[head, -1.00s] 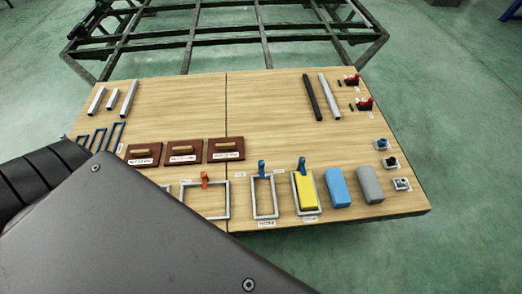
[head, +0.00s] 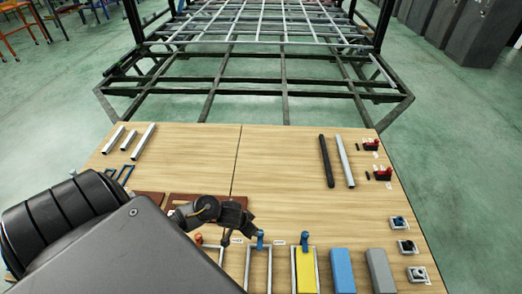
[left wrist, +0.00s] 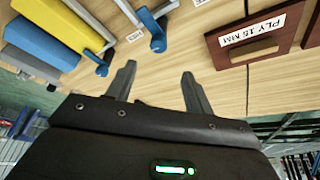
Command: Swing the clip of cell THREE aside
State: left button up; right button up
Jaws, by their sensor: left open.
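Three framed cells stand along the near edge of the table. The left cell has an orange clip (head: 198,240). The middle cell (head: 247,272) is empty and has a blue clip (head: 260,240); that clip also shows in the left wrist view (left wrist: 157,40). The right cell holds a yellow block (head: 306,272) and has a second blue clip (head: 306,239). The cell labels are too small to read. My left gripper (head: 238,240) is open and empty, just left of the middle cell's clip and apart from it. In the left wrist view its fingers (left wrist: 158,85) point toward the table.
A blue block (head: 342,270) and a grey block (head: 380,270) lie to the right. A brown board marked PLY 15 MM (left wrist: 262,38) is near my gripper. Two bars (head: 345,163) lie further back. The table's centre is clear. The chassis frame (head: 250,85) stands behind.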

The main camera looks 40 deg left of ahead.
pick_arm(q)
jog(key=b+x, duration=0.2)
jog(key=x, duration=0.3)
send_over(260, 239)
jog(key=a, duration=0.1)
notch_tip(260, 239, down, 4)
jog(key=shift+w+a+f+b, duration=0.1)
jog(key=shift+a+b, duration=0.05)
jog(key=shift+b, duration=0.3)
jog(key=shift+w+f, duration=0.3)
jog(key=shift+f, duration=0.25)
pick_arm(e)
jog(key=f, duration=0.1)
jog(key=s+f, duration=0.1)
jog(key=f, duration=0.1)
jog(key=shift+s+f, duration=0.1)
pick_arm(q)
jog(key=shift+c, duration=0.4)
pick_arm(e)
jog(key=shift+s, duration=0.15)
pick_arm(q)
jog(key=c, duration=0.9)
